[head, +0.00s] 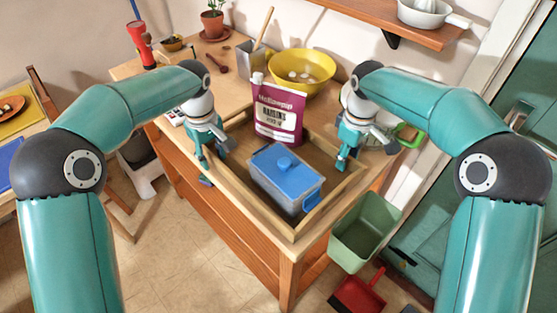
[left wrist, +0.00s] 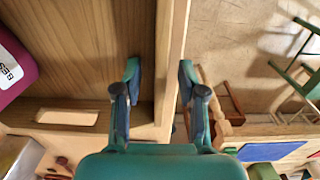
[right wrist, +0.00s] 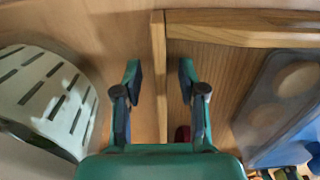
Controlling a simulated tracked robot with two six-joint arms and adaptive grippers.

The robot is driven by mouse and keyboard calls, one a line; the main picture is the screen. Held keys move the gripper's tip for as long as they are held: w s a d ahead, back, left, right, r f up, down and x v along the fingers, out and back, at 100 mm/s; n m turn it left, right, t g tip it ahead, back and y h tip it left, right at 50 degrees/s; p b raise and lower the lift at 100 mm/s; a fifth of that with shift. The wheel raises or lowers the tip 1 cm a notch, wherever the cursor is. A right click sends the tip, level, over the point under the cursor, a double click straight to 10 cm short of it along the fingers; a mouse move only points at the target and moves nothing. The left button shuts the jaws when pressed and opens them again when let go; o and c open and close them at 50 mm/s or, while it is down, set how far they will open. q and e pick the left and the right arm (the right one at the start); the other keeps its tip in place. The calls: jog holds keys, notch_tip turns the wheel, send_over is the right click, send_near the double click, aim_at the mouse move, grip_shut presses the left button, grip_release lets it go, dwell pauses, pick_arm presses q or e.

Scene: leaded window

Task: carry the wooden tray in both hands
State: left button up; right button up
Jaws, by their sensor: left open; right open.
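The wooden tray (head: 246,207) sits on the wooden workbench. It holds a box with a blue lid (head: 284,172) and a purple raisins bag (head: 277,112). My left gripper (head: 211,162) is open at the tray's left side. In the left wrist view its fingers (left wrist: 158,78) stand on either side of the tray wall (left wrist: 174,45), with gaps visible. My right gripper (head: 347,155) is open at the tray's right side. In the right wrist view its fingers (right wrist: 159,76) stand on either side of a tray wall (right wrist: 158,42), apart from it.
A yellow bowl (head: 302,72) stands behind the bag. A white slotted vessel (right wrist: 45,95) is beside my right gripper. A green bin (head: 364,232) and a red dustpan (head: 358,291) are on the floor at the right. Open floor (head: 190,255) lies left of the bench.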

pick_arm(q)
jog(key=shift+f, duration=0.3)
pick_arm(e)
jog(key=shift+f, duration=0.35)
pick_arm(q)
jog(key=shift+c, duration=0.3)
pick_arm(e)
jog(key=shift+c, duration=0.3)
pick_arm(q)
grip_shut()
pick_arm(e)
grip_shut()
pick_arm(q)
jog(key=shift+r, duration=0.1)
pick_arm(e)
jog(key=shift+r, duration=0.1)
